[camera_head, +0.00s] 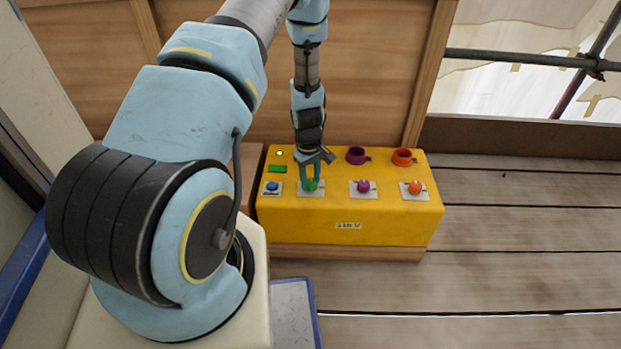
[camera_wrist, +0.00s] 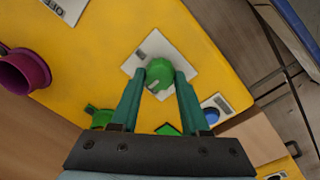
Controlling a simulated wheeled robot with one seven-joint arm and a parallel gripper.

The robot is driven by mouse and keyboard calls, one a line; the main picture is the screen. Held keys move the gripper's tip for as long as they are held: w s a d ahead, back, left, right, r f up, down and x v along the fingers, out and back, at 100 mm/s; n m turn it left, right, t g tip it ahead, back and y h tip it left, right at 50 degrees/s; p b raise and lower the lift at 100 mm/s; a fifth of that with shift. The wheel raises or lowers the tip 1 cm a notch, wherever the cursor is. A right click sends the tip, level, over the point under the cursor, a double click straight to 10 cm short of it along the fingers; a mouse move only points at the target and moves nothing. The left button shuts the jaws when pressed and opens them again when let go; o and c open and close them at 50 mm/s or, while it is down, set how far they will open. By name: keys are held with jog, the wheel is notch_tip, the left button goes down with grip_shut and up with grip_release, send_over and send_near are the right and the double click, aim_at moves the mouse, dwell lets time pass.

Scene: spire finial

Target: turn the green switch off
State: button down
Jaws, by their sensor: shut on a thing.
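The green switch (camera_wrist: 162,74) is a round knob on a pale square plate (camera_wrist: 143,56) on top of the yellow box. In the head view the green switch (camera_head: 312,185) is partly covered by my fingers. My gripper (camera_wrist: 160,80) is shut on the green switch, with one green-teal finger on each side of it. In the head view my gripper (camera_head: 311,175) reaches down onto the box from above. A grey mark shows on the knob's side; I cannot tell which setting it stands at.
The yellow box (camera_head: 346,233) also bears a blue button (camera_head: 272,186), a purple knob (camera_head: 363,186), an orange knob (camera_head: 415,187), and purple (camera_head: 357,155) and orange (camera_head: 402,157) rings at the back. A wooden wall (camera_head: 370,60) stands behind. Plank floor (camera_head: 530,230) at the right is clear.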

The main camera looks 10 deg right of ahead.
aim_at(309, 182)
jog(key=shift+w, duration=0.1)
jog(key=shift+c, duration=2)
grip_release()
jog(key=shift+r, duration=0.15)
notch_tip(309, 182, up, 10)
jog(key=p, duration=0.2)
jog(key=shift+s+a+r, duration=0.2)
jog(key=shift+a+r, duration=0.05)
jog(key=shift+r, duration=0.1)
